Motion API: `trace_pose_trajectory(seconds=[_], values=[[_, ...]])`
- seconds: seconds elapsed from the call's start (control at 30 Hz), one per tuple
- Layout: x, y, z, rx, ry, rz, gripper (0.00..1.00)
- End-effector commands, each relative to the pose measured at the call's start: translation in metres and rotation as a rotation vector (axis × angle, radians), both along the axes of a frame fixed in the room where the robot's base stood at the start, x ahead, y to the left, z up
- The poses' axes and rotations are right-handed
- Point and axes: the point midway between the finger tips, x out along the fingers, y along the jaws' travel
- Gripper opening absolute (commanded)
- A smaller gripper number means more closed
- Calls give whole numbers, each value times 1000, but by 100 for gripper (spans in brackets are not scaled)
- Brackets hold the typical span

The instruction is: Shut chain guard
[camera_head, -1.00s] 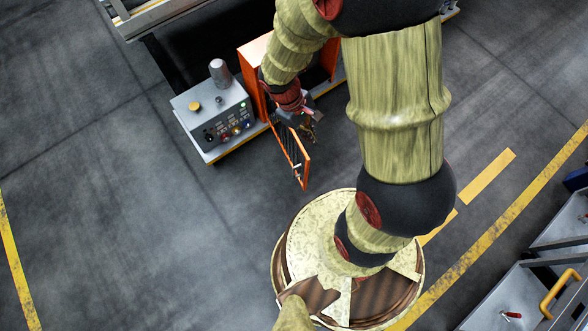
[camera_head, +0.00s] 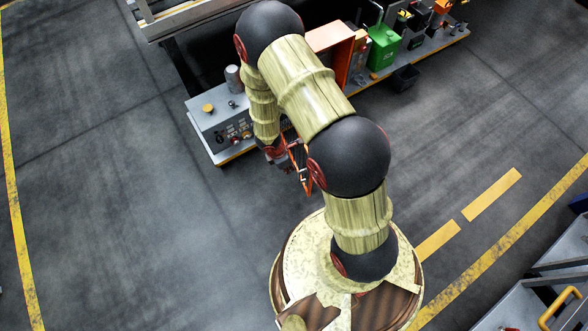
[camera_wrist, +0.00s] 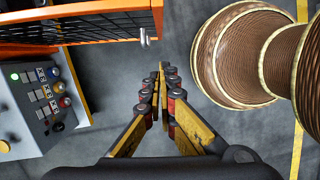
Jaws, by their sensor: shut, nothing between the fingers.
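The chain guard is an orange-framed mesh door (camera_head: 303,172), standing open and sticking out from the orange housing (camera_head: 335,48) toward my base. My arm hides part of the door and its hinge side in the head view. In the wrist view the mesh door (camera_wrist: 85,27) crosses the upper left, with a small metal hook (camera_wrist: 144,38) at its end. My gripper (camera_wrist: 162,72) is shut and empty, pointing past the door's end with a gap visible in the picture. In the head view my gripper (camera_head: 276,157) is small and partly hidden, on the door's left side.
A grey control box (camera_head: 222,118) with buttons and a cylinder on top stands left of the housing. It also shows in the wrist view (camera_wrist: 45,105). The floor at left is clear.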

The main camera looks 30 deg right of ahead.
Motion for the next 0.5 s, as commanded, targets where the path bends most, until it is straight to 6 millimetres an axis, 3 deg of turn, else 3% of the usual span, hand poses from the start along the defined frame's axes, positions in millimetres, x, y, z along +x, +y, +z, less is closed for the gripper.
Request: trace_pose_trajectory(seconds=[0.4,0.5], values=[[-4,-20,-84,-1,2,-4,0],[-5,-34,-84,-1,-1,-7,0]])
